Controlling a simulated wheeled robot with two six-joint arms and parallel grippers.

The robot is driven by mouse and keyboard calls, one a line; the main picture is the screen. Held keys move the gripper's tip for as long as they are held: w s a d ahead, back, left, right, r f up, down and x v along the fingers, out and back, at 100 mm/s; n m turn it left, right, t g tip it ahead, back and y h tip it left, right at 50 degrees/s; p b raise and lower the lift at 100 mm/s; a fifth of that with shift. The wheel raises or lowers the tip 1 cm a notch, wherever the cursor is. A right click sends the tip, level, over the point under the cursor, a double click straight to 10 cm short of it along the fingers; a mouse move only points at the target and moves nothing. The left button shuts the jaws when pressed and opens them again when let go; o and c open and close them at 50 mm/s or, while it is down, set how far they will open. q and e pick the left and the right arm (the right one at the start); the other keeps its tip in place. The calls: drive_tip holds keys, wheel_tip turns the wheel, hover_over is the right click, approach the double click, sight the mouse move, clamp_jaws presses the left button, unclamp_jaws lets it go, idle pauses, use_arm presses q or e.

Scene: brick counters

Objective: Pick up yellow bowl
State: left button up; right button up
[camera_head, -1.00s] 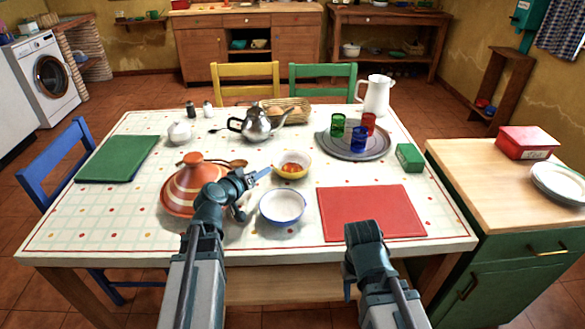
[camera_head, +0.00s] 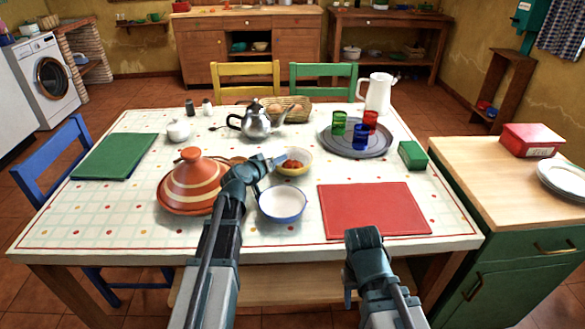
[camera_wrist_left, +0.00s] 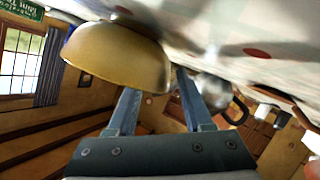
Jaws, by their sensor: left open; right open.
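My left gripper (camera_head: 279,160) is open at the yellow bowl's left side. In the left wrist view, one finger of the left gripper (camera_wrist_left: 156,85) overlaps the bowl's lower edge and the other is just right of it; I cannot tell whether they touch it. My right gripper (camera_head: 349,285) is open and empty near the table's front edge, its fingers partly hidden by the wrist.
A striped tagine (camera_head: 190,187) stands left of my left gripper. A metal teapot (camera_head: 256,122) and bread basket (camera_head: 288,108) stand behind the bowl. A round tray (camera_head: 355,150) with coloured glasses is at the right. A red mat (camera_head: 374,210) lies empty at the front right.

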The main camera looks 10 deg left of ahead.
use_arm(q)
drive_tip(key=x, duration=0.2)
drive_tip(key=shift+w+f+b, duration=0.15)
drive_tip(key=shift+w+b, duration=0.1)
drive_tip(key=shift+b, duration=0.05)
drive_tip(key=shift+s, duration=0.1)
clamp_jaws()
idle(1.0)
